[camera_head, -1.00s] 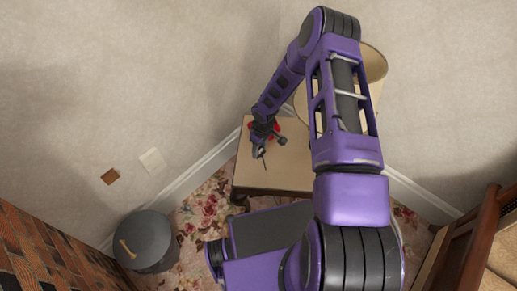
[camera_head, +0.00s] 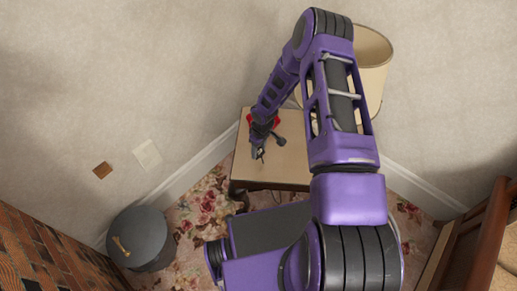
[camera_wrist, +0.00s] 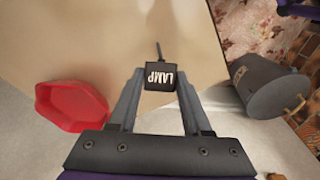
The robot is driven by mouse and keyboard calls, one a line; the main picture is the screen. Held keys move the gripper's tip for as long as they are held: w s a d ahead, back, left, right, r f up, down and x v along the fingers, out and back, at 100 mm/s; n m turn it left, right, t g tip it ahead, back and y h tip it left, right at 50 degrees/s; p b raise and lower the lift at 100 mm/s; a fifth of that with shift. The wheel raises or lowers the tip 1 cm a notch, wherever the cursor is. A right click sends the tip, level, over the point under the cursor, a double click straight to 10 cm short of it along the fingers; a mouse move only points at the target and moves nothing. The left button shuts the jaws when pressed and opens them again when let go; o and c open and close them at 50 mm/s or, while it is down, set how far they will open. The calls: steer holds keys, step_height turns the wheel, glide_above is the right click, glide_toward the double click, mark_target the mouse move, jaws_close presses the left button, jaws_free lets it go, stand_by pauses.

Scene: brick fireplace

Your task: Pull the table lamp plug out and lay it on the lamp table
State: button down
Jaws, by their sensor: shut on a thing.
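The black plug (camera_wrist: 160,76), marked "LAMP" in white, sits between the fingers of my gripper (camera_wrist: 160,92) in the wrist view. A thin dark piece sticks out from its far side. My gripper is shut on it. In the head view my gripper (camera_head: 258,154) is above the left part of the lamp table (camera_head: 270,172). The tabletop (camera_wrist: 105,35) also lies beneath the plug in the wrist view. I cannot tell whether the plug touches the top. The table lamp's beige shade (camera_head: 372,62) is partly hidden behind my arm.
A red dish (camera_wrist: 72,106) lies on the table beside my gripper. A grey bin (camera_head: 143,240) with a wooden handle stands on the floral carpet. A white plate (camera_head: 147,154) and a brown one (camera_head: 103,170) are on the wall. Wooden furniture (camera_head: 478,235) stands at right.

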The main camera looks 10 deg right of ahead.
steer(key=shift+f, duration=0.7)
steer(key=shift+c, duration=1.3)
jaws_free()
steer(key=shift+r, duration=0.1)
step_height(320, 180, up, 17)
steer(key=s+d+p, duration=0.1)
steer(key=p, duration=0.1)
steer(key=shift+s+p, duration=0.2)
steer(key=shift+p, duration=0.2)
steer(key=shift+r, duration=0.1)
